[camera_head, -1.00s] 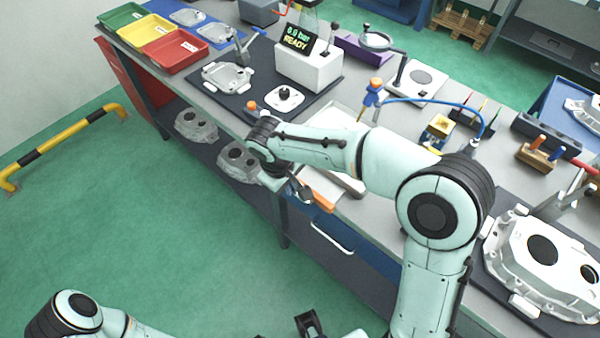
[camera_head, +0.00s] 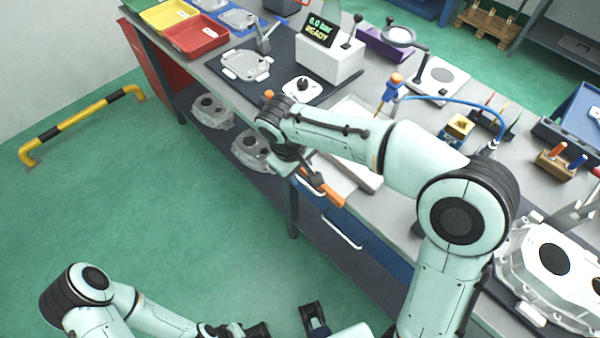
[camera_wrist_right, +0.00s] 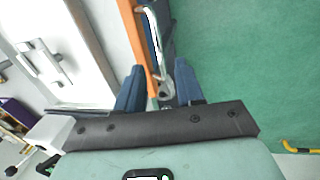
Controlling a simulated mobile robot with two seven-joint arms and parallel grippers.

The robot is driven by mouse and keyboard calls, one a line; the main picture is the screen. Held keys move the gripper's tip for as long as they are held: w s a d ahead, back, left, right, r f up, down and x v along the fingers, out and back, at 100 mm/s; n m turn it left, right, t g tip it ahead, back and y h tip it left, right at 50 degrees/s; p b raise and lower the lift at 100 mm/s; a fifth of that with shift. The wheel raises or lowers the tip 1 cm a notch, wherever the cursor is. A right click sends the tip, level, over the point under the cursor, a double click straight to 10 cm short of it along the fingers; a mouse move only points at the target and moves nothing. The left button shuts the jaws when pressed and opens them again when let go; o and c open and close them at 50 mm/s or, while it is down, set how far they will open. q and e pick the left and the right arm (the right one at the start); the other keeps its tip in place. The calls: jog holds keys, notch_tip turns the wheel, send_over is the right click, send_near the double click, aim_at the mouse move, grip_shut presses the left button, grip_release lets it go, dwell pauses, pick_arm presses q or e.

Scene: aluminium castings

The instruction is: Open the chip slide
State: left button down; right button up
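I take the chip slide to be the part with the orange strip (camera_head: 328,190) along the bench's front edge, above the blue drawers. In the right wrist view the orange strip (camera_wrist_right: 140,45) runs down to the space between my fingers. My right gripper (camera_head: 305,175) is at this edge, pointing down and partly hidden by its own wrist. In the wrist view its two blue fingers (camera_wrist_right: 160,85) stand apart, with a pale metal loop beyond them. I cannot tell whether they touch anything.
A silver drawer handle (camera_head: 342,232) sticks out below the bench edge. A white tray-like part (camera_head: 352,172) lies on the bench behind my right gripper. Castings (camera_head: 252,150) stand on the lower shelf. A yellow-black rail (camera_head: 80,122) stands at left; green floor is clear.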

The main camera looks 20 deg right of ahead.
notch_tip(320, 180, up, 10)
jog(key=a+p, duration=0.1)
jog(key=a, duration=0.1)
jog(key=shift+s, duration=0.4)
jog(key=shift+f, duration=0.1)
